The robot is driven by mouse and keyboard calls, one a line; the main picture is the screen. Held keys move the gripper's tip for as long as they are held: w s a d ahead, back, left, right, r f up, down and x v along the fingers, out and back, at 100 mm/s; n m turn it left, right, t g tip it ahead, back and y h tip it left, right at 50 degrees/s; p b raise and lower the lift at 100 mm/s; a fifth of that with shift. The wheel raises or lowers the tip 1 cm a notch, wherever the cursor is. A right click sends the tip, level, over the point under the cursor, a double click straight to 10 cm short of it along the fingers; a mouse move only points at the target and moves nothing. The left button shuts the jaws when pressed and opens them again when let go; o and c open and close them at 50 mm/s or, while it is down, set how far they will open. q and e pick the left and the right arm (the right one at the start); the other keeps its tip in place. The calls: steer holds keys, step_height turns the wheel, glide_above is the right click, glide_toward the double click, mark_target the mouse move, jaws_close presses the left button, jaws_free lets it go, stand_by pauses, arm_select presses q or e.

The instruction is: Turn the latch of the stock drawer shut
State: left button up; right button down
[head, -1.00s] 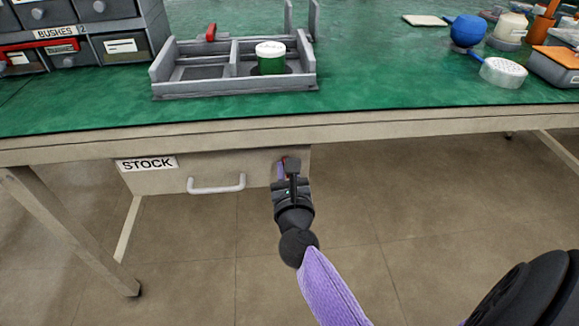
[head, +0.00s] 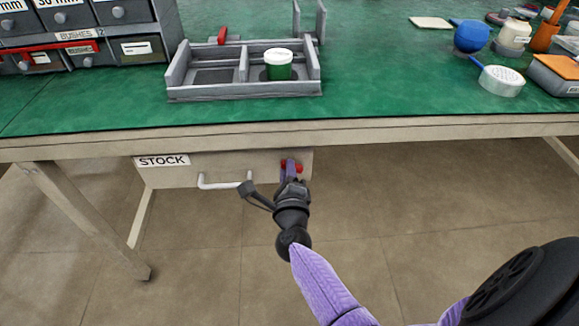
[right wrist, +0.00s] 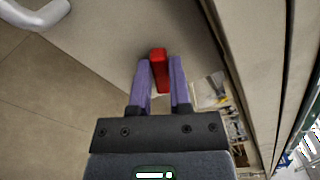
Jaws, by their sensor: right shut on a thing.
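The stock drawer (head: 222,168) hangs under the bench's front edge, with a white STOCK label and a pale bar handle (head: 220,184). Its red latch (head: 299,168) is at the right end of the drawer front. Red shows on both sides of my right gripper's purple fingers (head: 290,168), so the latch looks to lie roughly sideways. In the right wrist view, the red latch (right wrist: 158,68) stands between the two fingers (right wrist: 161,85), and the gripper is shut on it. The fingers hide part of the latch. My left gripper is not in view.
On the green bench top (head: 380,90) stand a grey divided tray (head: 245,92) holding a green, white-lidded canister (head: 279,66), and a grey drawer cabinet (head: 85,28). The floor below is clear.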

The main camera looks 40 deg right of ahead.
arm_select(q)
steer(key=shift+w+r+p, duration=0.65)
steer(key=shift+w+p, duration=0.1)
arm_select(e)
steer(key=n, duration=0.5)
steer(key=shift+a+f+n, duration=0.1)
steer(key=shift+f+n, duration=0.2)
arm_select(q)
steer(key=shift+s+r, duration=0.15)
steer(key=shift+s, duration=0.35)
